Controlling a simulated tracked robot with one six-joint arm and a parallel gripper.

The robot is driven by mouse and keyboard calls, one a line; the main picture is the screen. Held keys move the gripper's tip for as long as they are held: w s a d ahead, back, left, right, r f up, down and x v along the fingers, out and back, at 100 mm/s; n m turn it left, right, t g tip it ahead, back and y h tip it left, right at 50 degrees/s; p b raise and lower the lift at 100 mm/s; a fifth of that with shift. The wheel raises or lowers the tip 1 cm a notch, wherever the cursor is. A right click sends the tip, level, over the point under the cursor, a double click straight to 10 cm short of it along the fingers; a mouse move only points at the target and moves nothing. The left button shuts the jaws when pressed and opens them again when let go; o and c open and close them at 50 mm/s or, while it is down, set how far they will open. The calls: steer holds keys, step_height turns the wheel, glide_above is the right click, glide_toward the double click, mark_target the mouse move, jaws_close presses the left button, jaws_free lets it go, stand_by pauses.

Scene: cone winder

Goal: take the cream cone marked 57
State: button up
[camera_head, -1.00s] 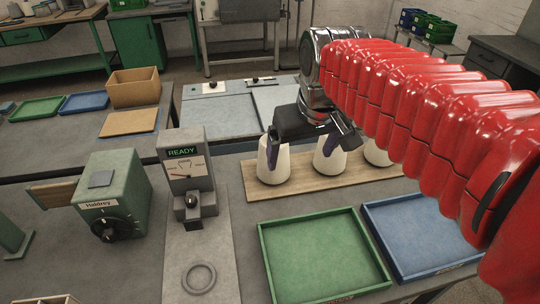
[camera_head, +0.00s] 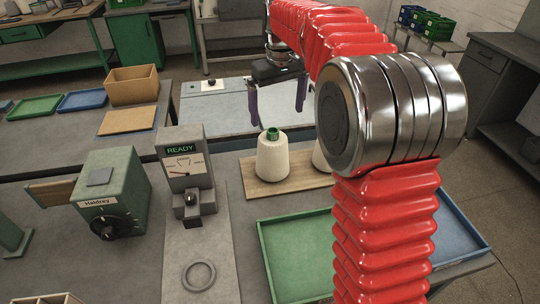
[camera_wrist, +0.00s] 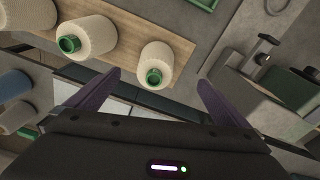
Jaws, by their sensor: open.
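A cream cone (camera_head: 272,157) with a green top stands upright on the left part of a wooden board (camera_head: 263,192). Another cream cone (camera_head: 320,158) beside it is mostly hidden behind my arm. In the wrist view, cream cones with green tips show at the middle (camera_wrist: 157,65) and left (camera_wrist: 88,37), and a further pale one is cut off at the top left. I cannot read any number on them. My gripper (camera_head: 277,110) is open and empty, above and behind the cones; its purple fingers also show in the wrist view (camera_wrist: 160,97).
A green tray (camera_head: 298,262) and a blue tray (camera_head: 462,235) lie in front of the board. A grey READY device (camera_head: 186,170) and a green Haldrey box (camera_head: 113,190) stand to the left. A ring (camera_head: 198,275) lies on the grey plate.

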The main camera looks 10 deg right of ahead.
glide_above(274, 130)
steer(key=shift+n+g, duration=0.3)
steer(key=shift+g, duration=0.1)
step_height(274, 130, down, 4)
steer(key=shift+f, duration=0.1)
steer(key=shift+f, duration=4.25)
steer(key=shift+a+f, duration=0.2)
steer(key=shift+f, duration=2.4)
steer(key=c, duration=1.2)
